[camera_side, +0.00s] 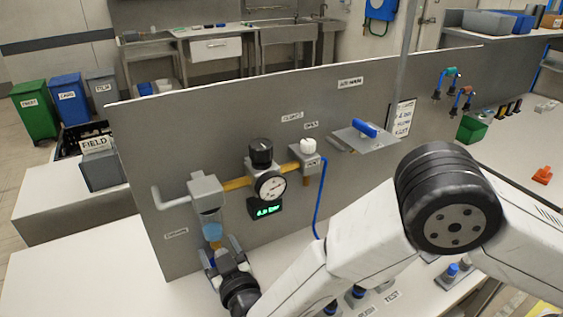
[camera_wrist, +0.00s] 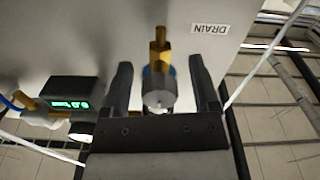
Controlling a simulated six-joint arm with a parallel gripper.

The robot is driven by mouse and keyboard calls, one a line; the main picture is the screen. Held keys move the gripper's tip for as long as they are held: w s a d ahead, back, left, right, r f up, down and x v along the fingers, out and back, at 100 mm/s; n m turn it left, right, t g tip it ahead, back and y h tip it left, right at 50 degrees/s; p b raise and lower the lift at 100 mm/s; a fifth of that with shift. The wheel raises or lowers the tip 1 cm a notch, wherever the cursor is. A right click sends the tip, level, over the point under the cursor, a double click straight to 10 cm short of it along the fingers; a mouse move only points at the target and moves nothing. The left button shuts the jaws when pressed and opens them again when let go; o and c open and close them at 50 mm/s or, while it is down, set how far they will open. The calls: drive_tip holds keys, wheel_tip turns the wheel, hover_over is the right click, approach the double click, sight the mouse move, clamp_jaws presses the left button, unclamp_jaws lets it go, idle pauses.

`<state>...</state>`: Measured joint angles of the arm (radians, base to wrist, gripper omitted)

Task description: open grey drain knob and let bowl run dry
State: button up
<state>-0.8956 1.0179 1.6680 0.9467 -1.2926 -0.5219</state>
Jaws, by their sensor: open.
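The filter unit (camera_side: 206,188) is on the grey panel at the left end of a brass pipe line, with its bowl (camera_side: 212,231) hanging below and blue in its lower part. My gripper (camera_side: 221,250) is just under the bowl, pointing up. In the wrist view, the grey drain knob (camera_wrist: 160,97) stands between the two dark fingers of my gripper (camera_wrist: 162,68). A gap shows on each side of the knob, so the jaws are open around it. In the side view the knob is hidden by the fingers.
A DRAIN label (camera_wrist: 210,29) is on the panel. To the right are a round gauge (camera_side: 271,186), a black regulator knob (camera_side: 261,152), a green-lit display (camera_side: 267,209) and a blue hose (camera_side: 321,200). The white bench (camera_side: 110,280) is clear at left.

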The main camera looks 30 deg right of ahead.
drive_tip(key=shift+c, duration=0.2)
clamp_jaws()
drive_tip(key=shift+m, duration=1.5)
drive_tip(key=shift+o, duration=0.2)
unclamp_jaws()
